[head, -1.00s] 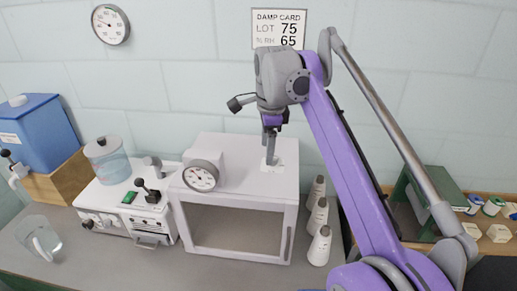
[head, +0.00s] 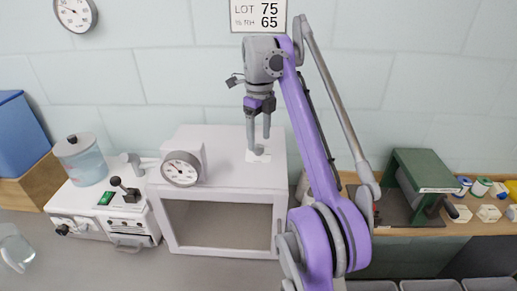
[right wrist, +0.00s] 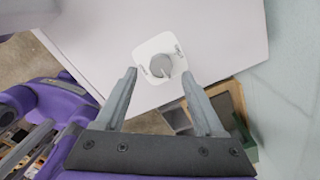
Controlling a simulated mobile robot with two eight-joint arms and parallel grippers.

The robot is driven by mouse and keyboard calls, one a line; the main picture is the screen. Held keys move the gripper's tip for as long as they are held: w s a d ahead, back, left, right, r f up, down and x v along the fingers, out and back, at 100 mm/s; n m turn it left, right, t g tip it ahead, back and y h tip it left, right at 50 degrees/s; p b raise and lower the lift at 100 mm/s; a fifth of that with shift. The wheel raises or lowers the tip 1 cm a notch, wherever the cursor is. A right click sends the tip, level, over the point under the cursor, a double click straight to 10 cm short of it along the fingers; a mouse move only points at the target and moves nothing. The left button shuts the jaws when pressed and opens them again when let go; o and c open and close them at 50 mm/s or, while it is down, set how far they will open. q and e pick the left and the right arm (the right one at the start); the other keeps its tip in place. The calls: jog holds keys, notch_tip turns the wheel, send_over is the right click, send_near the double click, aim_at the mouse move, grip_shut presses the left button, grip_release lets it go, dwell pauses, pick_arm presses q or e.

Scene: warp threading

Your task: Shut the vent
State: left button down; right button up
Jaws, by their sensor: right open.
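The vent (head: 258,156) is a small white square plate on top of the white cabinet (head: 222,165). My right gripper (head: 259,142) points down just above the vent, fingers apart and empty. In the right wrist view its fingertips (right wrist: 159,72) stand on either side of the vent's near part; contact cannot be told. My left gripper is out of view.
A round dial (head: 181,169) stands at the cabinet top's left. A white control unit (head: 105,213) with a water jar (head: 82,160) is left of the cabinet. A green device (head: 424,178) and spools (head: 481,187) are at right. My right arm partly hides the cones.

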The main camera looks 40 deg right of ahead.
jog(key=shift+w+f, duration=0.2)
jog(key=shift+f, duration=1.05)
grip_shut()
